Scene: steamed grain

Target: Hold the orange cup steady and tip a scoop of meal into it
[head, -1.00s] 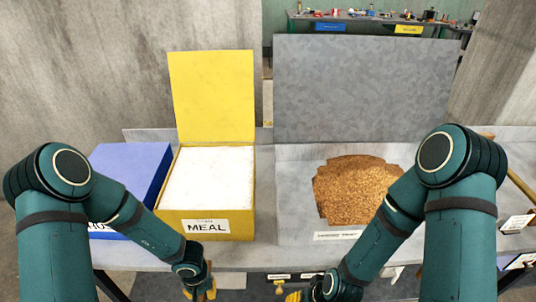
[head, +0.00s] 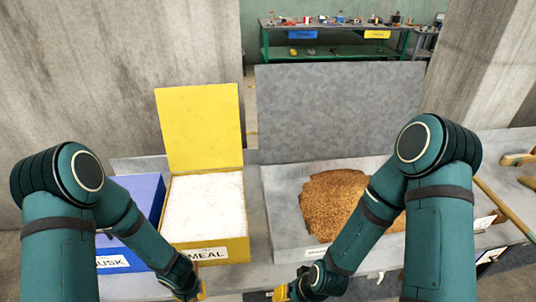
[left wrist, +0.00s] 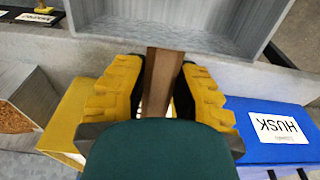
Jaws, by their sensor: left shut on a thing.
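The yellow meal box (head: 237,249), labelled MEAL, stands open on the bench, full of white meal (head: 203,205). Its yellow side also shows in the left wrist view (left wrist: 72,113). My left gripper (head: 196,293) is at the bottom edge of the head view, in front of the box. In the left wrist view its yellow fingers (left wrist: 160,85) are shut on the brown handle of a grey scoop (left wrist: 165,22). The scoop looks empty where it shows. My right gripper (head: 284,293) is half cut off at the bottom edge; its jaws are unclear. I see no orange cup.
A blue husk box (head: 140,188) stands left of the meal box and shows in the left wrist view (left wrist: 262,138). A grey bin (head: 282,205) with brown grain stands to the right, its grey lid (head: 335,110) raised. Wooden-handled tools (head: 503,207) lie far right.

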